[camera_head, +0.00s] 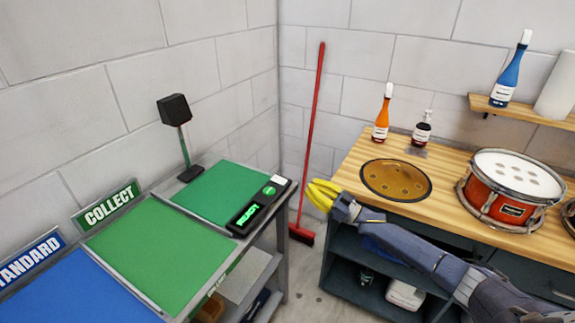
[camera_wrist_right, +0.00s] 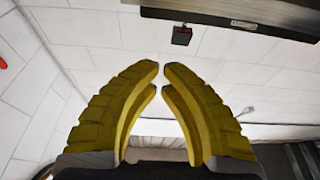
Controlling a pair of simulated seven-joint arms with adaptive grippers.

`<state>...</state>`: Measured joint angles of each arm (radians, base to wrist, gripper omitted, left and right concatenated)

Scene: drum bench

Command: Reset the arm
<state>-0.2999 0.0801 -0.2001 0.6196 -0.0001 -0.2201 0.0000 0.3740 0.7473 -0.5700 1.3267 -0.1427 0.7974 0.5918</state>
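My right arm comes in from the lower right of the head view. Its yellow-fingered right gripper (camera_head: 322,194) is in the air in front of the wooden bench's left edge, beside the green-topped table. The right wrist view shows the fingers (camera_wrist_right: 161,76) with their tips almost meeting and nothing held between them. My left gripper is out of view.
A red drum (camera_head: 503,192), a round brass-coloured plate (camera_head: 396,180), an orange bottle (camera_head: 382,115) and a small dark bottle (camera_head: 421,130) stand on the wooden bench (camera_head: 450,165). A red broom (camera_head: 313,130) leans in the corner. The green mat (camera_head: 160,250) is bare.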

